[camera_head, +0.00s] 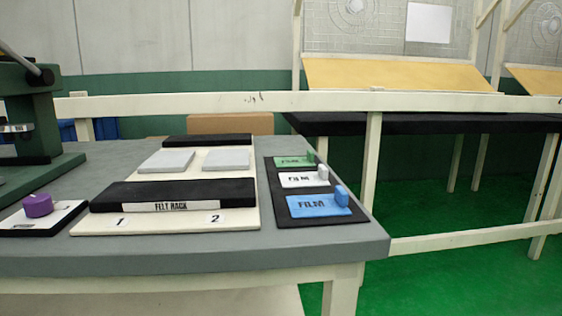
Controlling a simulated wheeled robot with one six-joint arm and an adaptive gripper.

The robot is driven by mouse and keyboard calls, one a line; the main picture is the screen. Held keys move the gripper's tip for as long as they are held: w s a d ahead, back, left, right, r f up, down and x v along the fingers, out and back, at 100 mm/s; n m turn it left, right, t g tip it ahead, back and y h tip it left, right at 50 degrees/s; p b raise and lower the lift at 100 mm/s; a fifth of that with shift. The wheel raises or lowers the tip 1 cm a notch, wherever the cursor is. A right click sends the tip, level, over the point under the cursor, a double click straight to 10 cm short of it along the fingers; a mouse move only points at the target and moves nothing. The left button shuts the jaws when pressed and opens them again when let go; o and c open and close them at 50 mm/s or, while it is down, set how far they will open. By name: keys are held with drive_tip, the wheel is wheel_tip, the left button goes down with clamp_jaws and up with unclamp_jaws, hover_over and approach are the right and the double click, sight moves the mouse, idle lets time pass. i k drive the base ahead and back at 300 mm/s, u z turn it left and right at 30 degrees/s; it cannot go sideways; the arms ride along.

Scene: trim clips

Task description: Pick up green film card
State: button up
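The green film card (291,161) lies at the far end of a dark mat (281,215) on the right side of the grey table. It has a small green knob at its right edge. A white film card (299,180) lies just in front of it, and a blue film card (316,206) lies nearest, each with a knob of its own colour. Nothing covers the green card's top. My gripper is not in view.
The felt rack (96,223) with two grey pads stands left of the cards. A purple-knobbed block (38,206) and a dark green press (35,125) are farther left. A cream rail (250,103) runs behind the grey table (190,262).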

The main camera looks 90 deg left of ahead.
sight(290, 163)
drive_tip(key=u, duration=3.7)
